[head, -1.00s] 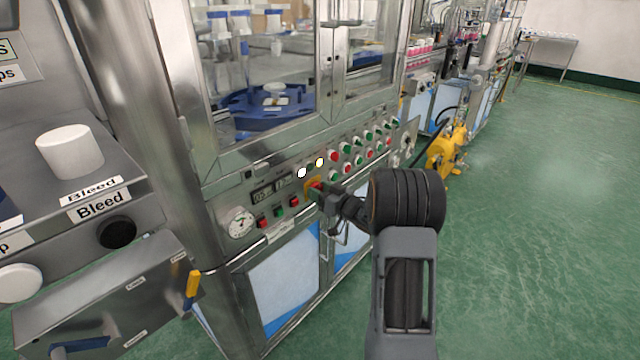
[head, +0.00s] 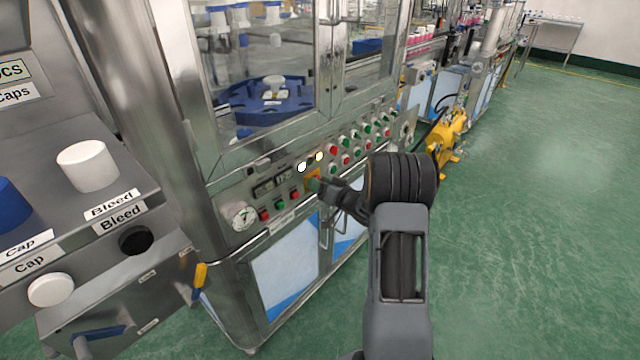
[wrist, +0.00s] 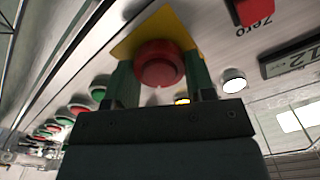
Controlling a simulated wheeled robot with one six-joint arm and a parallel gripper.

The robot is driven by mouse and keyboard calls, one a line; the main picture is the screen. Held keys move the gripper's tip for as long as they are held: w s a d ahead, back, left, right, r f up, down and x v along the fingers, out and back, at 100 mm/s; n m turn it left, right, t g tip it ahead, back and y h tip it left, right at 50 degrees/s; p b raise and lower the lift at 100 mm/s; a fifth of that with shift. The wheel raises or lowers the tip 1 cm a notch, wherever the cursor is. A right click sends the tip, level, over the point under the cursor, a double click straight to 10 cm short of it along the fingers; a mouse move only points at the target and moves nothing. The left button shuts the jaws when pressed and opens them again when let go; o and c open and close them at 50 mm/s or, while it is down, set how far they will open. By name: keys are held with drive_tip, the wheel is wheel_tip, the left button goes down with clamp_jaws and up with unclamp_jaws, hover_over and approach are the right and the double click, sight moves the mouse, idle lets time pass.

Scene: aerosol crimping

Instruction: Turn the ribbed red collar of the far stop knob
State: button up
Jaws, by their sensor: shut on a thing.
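The stop knob (wrist: 159,64) is a round red knob with a wider red collar, standing on a yellow plate (wrist: 133,42) in the wrist view. My gripper (wrist: 160,70) has one green finger on each side of the collar and is shut on it. The ribs of the collar are too blurred to make out. In the head view the yellow plate (head: 313,174) sits on the machine's front panel. My gripper (head: 316,184) reaches it from the right and hides most of the knob.
Rows of red and green buttons (head: 358,143) run along the panel to the right of the knob. A dial gauge (head: 240,215) and small displays are to its left. A steel cabinet with a white cap (head: 88,165) stands near left. Green floor lies open at right.

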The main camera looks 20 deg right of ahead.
drive_tip(key=o, duration=0.9)
drive_tip(key=shift+o, duration=0.2)
